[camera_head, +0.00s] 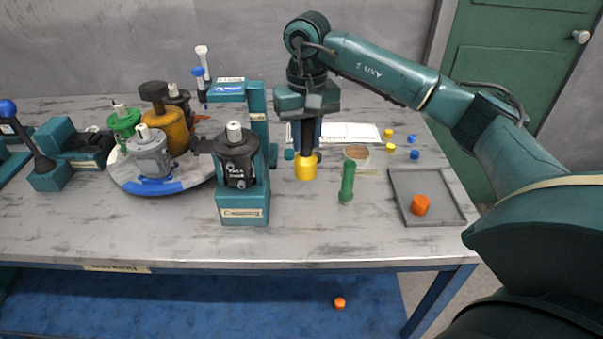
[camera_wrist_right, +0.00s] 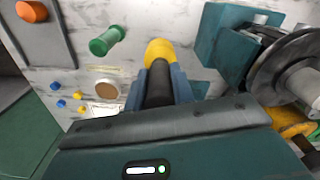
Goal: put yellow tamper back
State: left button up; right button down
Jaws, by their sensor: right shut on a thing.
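The yellow tamper has a black shaft and a yellow end (camera_head: 306,170). It hangs upright below my right gripper (camera_head: 308,132), over the middle of the table just right of the teal press. My right gripper is shut on the dark shaft. In the right wrist view, the blue fingers (camera_wrist_right: 160,88) clasp the shaft and the yellow end (camera_wrist_right: 160,52) points away from the camera. I cannot tell whether the yellow end touches the table. My left gripper is out of view.
A grey tray (camera_head: 456,218) holds an orange piece (camera_head: 420,204). The teal press (camera_head: 243,214) and round turntable (camera_head: 122,180) stand left. Small yellow and blue caps (camera_head: 389,148) lie behind.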

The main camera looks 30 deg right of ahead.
aim_at(306, 157)
jog(key=shift+f, duration=3.5)
jog(key=shift+f, duration=0.15)
jog(key=c, duration=1.2)
grip_release()
notch_tip(306, 157, up, 12)
jog(key=shift+r, duration=0.1)
jog(key=shift+s, duration=0.1)
